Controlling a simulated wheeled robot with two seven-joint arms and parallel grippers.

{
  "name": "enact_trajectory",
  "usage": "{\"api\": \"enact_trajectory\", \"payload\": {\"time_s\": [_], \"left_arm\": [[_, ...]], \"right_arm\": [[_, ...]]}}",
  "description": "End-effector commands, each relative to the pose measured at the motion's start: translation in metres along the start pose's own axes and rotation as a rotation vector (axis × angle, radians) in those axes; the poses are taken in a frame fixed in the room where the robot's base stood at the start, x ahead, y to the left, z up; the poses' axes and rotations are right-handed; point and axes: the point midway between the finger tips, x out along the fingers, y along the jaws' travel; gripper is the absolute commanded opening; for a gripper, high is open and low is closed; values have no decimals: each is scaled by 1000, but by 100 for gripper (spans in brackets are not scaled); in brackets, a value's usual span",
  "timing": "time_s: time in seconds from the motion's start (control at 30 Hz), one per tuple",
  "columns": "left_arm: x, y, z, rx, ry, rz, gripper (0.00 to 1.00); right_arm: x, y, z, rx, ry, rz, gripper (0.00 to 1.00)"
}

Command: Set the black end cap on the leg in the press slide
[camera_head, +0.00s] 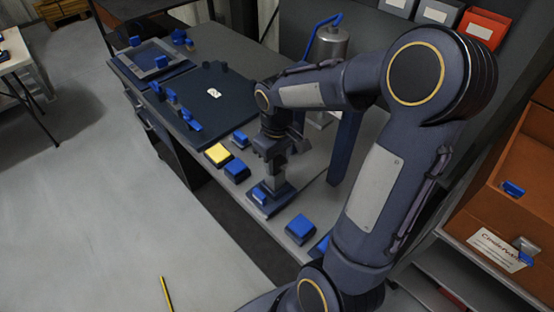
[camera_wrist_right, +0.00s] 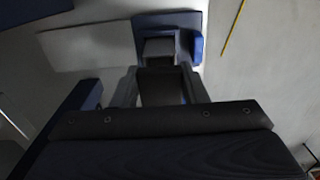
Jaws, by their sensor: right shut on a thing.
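The press slide (camera_head: 258,205) is a dark blue fixture with a brighter blue block, near the front of the grey bench. A grey leg (camera_head: 282,186) stands on it, directly below my right gripper (camera_head: 272,166). In the right wrist view the gripper (camera_wrist_right: 160,92) is shut on a dark block, which appears to be the black end cap (camera_wrist_right: 160,84). The leg (camera_wrist_right: 159,48) shows just beyond it, over the blue slide (camera_wrist_right: 197,50). I cannot tell whether cap and leg touch. The cap is hard to make out in the head view. My left gripper is not in view.
A press with a silver cylinder (camera_head: 332,42) and blue post (camera_head: 345,147) stands behind my right arm. A yellow block (camera_head: 218,154) and blue blocks (camera_head: 300,229) lie along the bench's front. A dark mat (camera_head: 228,108) is further left. Orange bins (camera_head: 512,185) stand at right.

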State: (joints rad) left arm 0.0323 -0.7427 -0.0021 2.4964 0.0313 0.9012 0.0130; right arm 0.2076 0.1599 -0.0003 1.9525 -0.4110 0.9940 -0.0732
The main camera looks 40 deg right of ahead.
Motion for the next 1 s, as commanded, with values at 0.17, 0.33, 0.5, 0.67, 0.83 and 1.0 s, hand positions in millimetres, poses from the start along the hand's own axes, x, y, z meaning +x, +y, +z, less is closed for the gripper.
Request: {"api": "enact_trajectory", "payload": {"time_s": [0.17, 0.33, 0.5, 0.67, 0.83, 1.0], "left_arm": [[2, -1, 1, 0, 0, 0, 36], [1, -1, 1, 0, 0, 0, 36], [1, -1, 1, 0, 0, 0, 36], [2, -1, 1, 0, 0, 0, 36], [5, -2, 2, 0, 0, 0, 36], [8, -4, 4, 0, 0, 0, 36]], "right_arm": [[3, 0, 0, 0, 0, 0, 18], [2, 0, 0, 0, 0, 0, 18], [2, 0, 0, 0, 0, 0, 18], [4, 0, 0, 0, 0, 0, 18], [8, 0, 0, 0, -1, 0, 18], [12, 0, 0, 0, -1, 0, 18]]}}
